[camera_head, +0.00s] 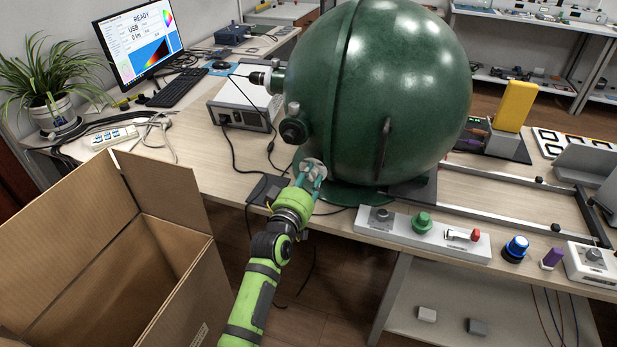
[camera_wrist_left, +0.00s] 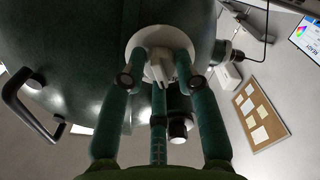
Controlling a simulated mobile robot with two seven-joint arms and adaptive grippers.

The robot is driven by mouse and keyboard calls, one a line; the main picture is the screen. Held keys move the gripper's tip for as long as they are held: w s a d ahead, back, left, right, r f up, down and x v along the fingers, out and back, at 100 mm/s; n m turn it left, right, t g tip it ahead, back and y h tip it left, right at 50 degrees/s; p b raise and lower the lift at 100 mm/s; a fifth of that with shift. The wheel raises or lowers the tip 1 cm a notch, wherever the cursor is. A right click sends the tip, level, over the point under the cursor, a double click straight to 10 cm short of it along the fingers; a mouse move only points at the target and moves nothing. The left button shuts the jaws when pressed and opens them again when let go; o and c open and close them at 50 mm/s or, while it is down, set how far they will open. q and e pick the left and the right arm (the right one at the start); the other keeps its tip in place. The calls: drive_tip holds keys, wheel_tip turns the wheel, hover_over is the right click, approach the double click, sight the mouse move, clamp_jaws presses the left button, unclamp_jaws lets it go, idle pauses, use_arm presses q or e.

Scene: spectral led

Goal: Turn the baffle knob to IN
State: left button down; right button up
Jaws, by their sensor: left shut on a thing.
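The baffle knob (camera_wrist_left: 160,68) is a pale grip on a round white plate (camera_wrist_left: 137,42) on the lower front of the big dark green sphere (camera_head: 410,80). My left gripper (camera_head: 312,178) reaches up to this plate from the front, and its fingers are shut on the knob. In the left wrist view my left gripper (camera_wrist_left: 160,80) has its fingers around the knob, which they partly cover. Any IN marking is too small or hidden to read. My right gripper is not in view.
Dark ports (camera_head: 293,130) stick out of the sphere above my gripper, and a black handle (camera_head: 383,150) is to the right. A control box (camera_head: 400,234) with knobs lies on the table's front edge. An open cardboard box (camera_head: 115,250) stands at left.

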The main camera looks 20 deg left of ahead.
use_arm(q)
drive_tip(key=shift+m+p, duration=0.55)
drive_tip(key=shift+m, duration=0.55)
drive_tip(key=m+p, duration=0.1)
drive_tip(key=m, duration=0.2)
drive_tip(key=shift+m, duration=0.3)
drive_tip(key=shift+m+p, duration=0.55)
drive_tip(key=shift+m, duration=2.15)
drive_tip(key=shift+f+p, duration=0.1)
drive_tip(key=shift+p, duration=0.2)
drive_tip(key=c, duration=0.9)
unclamp_jaws()
drive_tip(key=shift+s, duration=0.1)
drive_tip(key=s, duration=1.2)
drive_tip(key=shift+a, duration=0.2)
